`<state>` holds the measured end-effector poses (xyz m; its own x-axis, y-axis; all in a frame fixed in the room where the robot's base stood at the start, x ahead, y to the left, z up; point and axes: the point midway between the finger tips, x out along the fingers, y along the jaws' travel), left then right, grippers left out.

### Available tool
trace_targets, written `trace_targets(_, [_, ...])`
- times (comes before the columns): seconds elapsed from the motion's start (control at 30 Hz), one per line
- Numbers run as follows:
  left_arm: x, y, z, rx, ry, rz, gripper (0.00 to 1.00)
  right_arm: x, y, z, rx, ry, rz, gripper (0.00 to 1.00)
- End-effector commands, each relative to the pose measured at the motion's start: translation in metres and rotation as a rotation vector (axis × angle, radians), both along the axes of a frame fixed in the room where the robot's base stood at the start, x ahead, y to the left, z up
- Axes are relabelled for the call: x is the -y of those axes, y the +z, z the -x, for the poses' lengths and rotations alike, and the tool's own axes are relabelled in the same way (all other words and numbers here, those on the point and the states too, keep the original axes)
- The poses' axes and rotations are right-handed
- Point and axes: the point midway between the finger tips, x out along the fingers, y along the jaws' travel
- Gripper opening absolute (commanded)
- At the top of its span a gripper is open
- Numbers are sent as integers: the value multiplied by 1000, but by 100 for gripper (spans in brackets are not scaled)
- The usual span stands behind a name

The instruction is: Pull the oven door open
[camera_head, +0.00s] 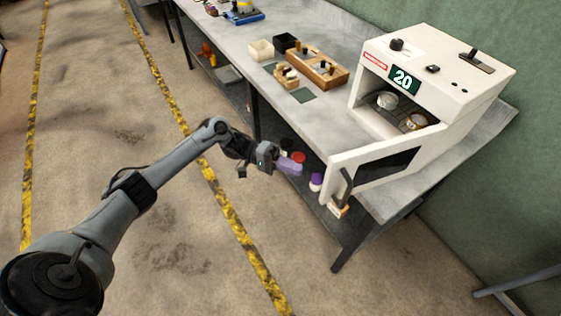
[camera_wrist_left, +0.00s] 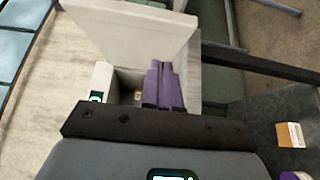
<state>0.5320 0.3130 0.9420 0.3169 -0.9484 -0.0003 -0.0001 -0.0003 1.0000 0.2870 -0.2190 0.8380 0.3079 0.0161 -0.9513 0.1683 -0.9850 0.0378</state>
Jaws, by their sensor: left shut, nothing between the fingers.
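The white oven (camera_head: 455,75) stands on the bench with a lit green "20" display. Its door (camera_head: 334,170), with a dark window and a dark handle (camera_head: 345,188), stands swung out from the body. The inside is exposed, with a silver round container (camera_head: 387,100) and a brass-coloured one (camera_head: 413,121). My left gripper (camera_head: 291,165) is shut and empty, left of the door and apart from the handle. In the left wrist view its purple fingers (camera_wrist_left: 163,85) are together in front of a pale panel (camera_wrist_left: 130,35), seemingly the door. My right gripper is not in view.
A wooden block holder (camera_head: 318,70), a smaller wooden rack (camera_head: 287,77) and small white (camera_head: 261,50) and black bins stand on the bench (camera_head: 315,115). Several small jars are below, near the gripper. A small orange-and-white box (camera_wrist_left: 291,135) shows at right in the wrist view.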

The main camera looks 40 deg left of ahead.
Motion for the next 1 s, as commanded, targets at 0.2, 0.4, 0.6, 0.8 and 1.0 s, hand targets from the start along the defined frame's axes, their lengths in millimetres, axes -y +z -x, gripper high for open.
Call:
trace_targets(0.2, [39, 0, -12, 1, -1, 2, 0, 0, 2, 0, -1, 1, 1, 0])
trace_targets(0.4, [60, 0, 0, 0, 0, 1, 0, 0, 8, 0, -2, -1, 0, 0])
trace_targets(0.6, [71, 0, 5, -1, 0, 1, 0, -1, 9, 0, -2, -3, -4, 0])
trace_targets(0.8, [72, 0, 6, 0, 1, 0, 0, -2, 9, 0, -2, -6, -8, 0])
trace_targets(1.0, [72, 0, 6, 0, 1, 0, 0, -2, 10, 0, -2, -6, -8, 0])
